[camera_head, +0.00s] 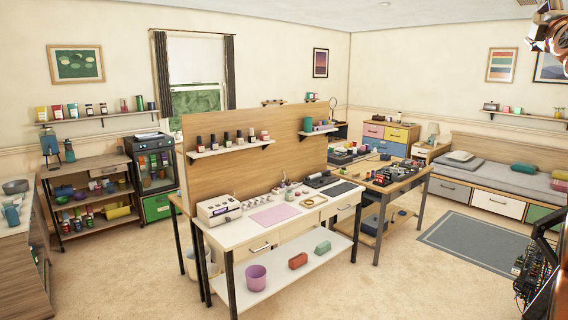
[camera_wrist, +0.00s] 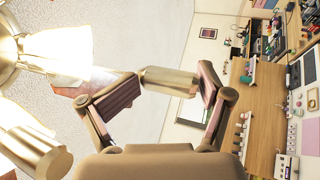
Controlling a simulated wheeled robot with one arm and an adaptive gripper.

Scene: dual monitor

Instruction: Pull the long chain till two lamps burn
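In the wrist view a brass lamp fixture fills the left edge. One lamp shade (camera_wrist: 60,52) glows white. A second lamp (camera_wrist: 30,145), with a brass cylindrical body, has strong glare beside it. I cannot tell for sure how many lamps burn. A brass cylinder (camera_wrist: 168,81) lies across the space between my fingers, its narrower end toward the lamps; it may be a chain's end piece. No chain links can be made out. My gripper (camera_wrist: 165,90) has its fingers spread, one near each end of the cylinder. I cannot tell whether they touch it.
In the head view copper-coloured parts (camera_head: 548,30) are cut off at the top right; I cannot tell what they are. A white desk (camera_head: 290,226) with a wooden back panel (camera_head: 225,174) stands mid-room. A grey rug (camera_head: 480,243) lies right. Floor (camera_head: 400,290) in front is clear.

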